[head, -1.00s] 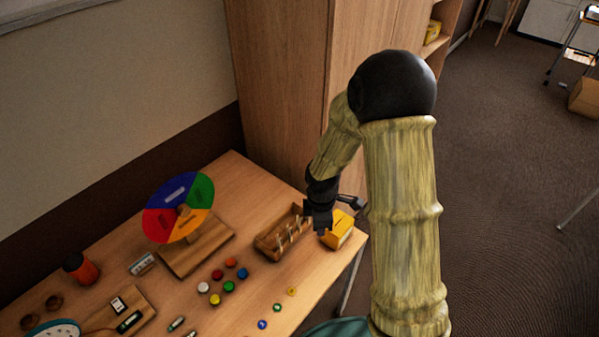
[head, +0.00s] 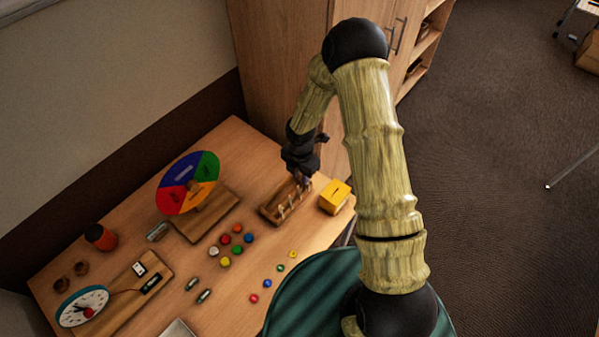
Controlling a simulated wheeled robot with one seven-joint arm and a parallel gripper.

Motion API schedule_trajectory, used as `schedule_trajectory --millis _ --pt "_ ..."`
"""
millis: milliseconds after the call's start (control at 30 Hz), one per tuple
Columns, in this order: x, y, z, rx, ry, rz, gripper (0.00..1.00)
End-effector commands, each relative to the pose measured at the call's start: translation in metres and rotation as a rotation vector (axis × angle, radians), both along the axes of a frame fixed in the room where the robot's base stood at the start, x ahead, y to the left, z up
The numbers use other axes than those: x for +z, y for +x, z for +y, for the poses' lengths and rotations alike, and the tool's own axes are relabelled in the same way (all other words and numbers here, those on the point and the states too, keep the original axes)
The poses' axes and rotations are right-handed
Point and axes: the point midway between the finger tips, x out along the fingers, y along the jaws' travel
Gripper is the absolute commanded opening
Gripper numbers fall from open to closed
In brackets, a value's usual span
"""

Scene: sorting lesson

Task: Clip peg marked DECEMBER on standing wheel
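The standing wheel (head: 187,183) is upright on a wooden base (head: 222,217) at the back of the table, with blue, green, orange and red sectors. Its small labels cannot be read. A wooden tray (head: 270,213) to its right holds several pale pegs (head: 288,206). The word on each peg is too small to read, so I cannot tell which says DECEMBER. My gripper (head: 304,180) points down at the right end of the tray. Its fingers are small and dark, and I cannot tell whether they are open or hold a peg.
A yellow box (head: 335,197) stands just right of the tray. Several coloured buttons (head: 231,246) lie in front of the wheel. A tall cabinet (head: 275,60) stands behind the table.

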Motion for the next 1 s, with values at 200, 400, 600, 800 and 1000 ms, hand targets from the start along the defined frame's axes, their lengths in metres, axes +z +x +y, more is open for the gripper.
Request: schedule_trajectory --millis 200,400,600,800,1000 --pt "-0.018 -0.001 0.002 0.004 0.001 0.001 0.25" --pt "-0.037 -0.001 0.003 0.005 0.001 0.001 0.25" --pt "-0.055 -0.001 0.003 0.005 0.001 0.001 0.25" --pt "-0.067 0.0 0.003 0.004 0.0 0.0 0.25" --pt "-0.069 0.0 0.003 0.004 0.0 0.0 0.25"
